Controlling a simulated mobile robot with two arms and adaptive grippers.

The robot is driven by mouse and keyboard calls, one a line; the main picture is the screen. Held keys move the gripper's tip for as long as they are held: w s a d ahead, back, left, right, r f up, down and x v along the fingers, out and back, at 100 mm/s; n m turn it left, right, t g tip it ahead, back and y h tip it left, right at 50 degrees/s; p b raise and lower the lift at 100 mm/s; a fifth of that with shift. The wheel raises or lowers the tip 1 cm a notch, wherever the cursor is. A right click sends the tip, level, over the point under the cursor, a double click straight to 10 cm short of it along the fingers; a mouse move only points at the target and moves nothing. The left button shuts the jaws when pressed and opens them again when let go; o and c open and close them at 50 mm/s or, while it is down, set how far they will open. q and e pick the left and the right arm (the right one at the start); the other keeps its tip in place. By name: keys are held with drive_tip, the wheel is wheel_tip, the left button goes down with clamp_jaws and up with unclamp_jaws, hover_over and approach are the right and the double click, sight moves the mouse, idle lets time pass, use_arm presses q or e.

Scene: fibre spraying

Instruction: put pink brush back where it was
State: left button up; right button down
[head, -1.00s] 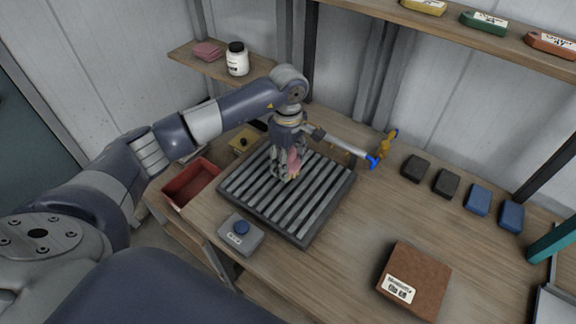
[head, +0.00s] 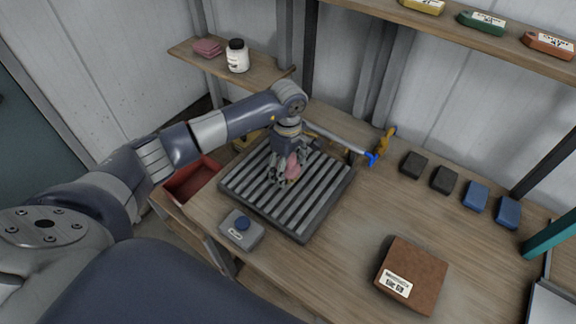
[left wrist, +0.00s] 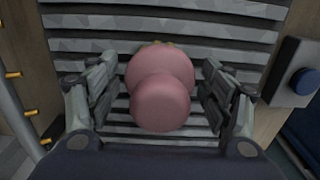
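The pink brush (head: 292,166) is at the slatted grey grate (head: 252,204) on the workbench. In the left wrist view the pink brush (left wrist: 160,90) shows its rounded handle end-on, with a bit of yellow at its far edge. My left gripper (head: 285,178) points down over the grate, around the brush. My right gripper is out of view.
A grey box with a blue button (head: 241,231) stands before the grate, and a red bin (head: 190,182) is to the left. A blue-tipped rod (head: 340,140) lies behind. Dark and blue blocks (head: 443,180) and a brown box (head: 412,276) are to the right.

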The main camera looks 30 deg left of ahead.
use_arm(q)
drive_tip(key=shift+r, duration=0.2)
drive_tip(key=shift+w+r, duration=0.1)
drive_tip(key=shift+r, duration=0.25)
wheel_tip(320, 180, up, 10)
drive_tip(key=b, duration=0.3)
drive_tip(key=shift+f, duration=0.15)
drive_tip(key=shift+r, duration=0.75)
drive_tip(key=shift+f, duration=0.1)
